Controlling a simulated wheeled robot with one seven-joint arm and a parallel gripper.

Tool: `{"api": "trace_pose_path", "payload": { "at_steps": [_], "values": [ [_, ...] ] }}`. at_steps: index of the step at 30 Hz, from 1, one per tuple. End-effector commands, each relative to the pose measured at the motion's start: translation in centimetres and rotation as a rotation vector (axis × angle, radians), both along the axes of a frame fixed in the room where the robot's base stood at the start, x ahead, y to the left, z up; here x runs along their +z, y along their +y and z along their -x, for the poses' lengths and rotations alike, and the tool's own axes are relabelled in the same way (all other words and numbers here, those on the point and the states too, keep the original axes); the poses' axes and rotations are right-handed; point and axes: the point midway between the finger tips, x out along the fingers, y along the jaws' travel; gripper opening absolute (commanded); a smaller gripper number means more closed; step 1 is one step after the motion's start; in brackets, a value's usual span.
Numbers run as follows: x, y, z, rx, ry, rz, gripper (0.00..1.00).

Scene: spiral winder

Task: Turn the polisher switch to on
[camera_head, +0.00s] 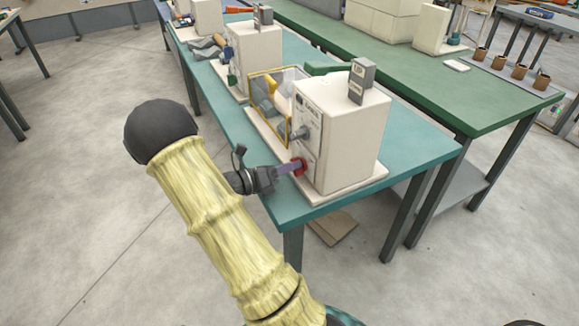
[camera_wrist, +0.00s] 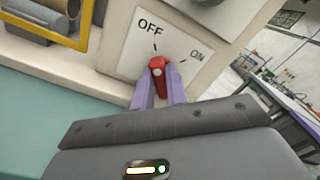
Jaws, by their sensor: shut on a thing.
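The polisher (camera_head: 343,135) is a cream box on the near end of the teal table. Its red switch knob (camera_head: 297,166) is low on the front face, and it also shows in the wrist view (camera_wrist: 157,65). A plate marked OFF at upper left and ON at right surrounds the knob. The knob points up, close to the tick under OFF. My gripper (camera_head: 291,168) has purple fingers, which show on either side of the knob in the wrist view (camera_wrist: 159,87). It is shut on the knob, and the fingertips partly cover it.
A yellow-framed guard (camera_head: 281,93) stands left of the polisher front. Other machines (camera_head: 255,55) line the teal table (camera_head: 420,140) behind it. A green table (camera_head: 480,105) stands to the right.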

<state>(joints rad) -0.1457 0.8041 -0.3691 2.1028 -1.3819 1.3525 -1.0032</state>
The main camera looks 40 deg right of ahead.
Motion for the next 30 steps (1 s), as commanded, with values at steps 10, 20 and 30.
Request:
{"api": "trace_pose_path", "payload": {
  "at_steps": [10,20,30],
  "values": [
    [0.05,0.07,0.01,0.001,-0.061,0.014,0.00],
    [0.17,0.14,0.09,0.002,-0.266,0.063,0.00],
    [0.15,0.17,0.27,0.002,-0.575,0.138,0.00]
  ]
}}
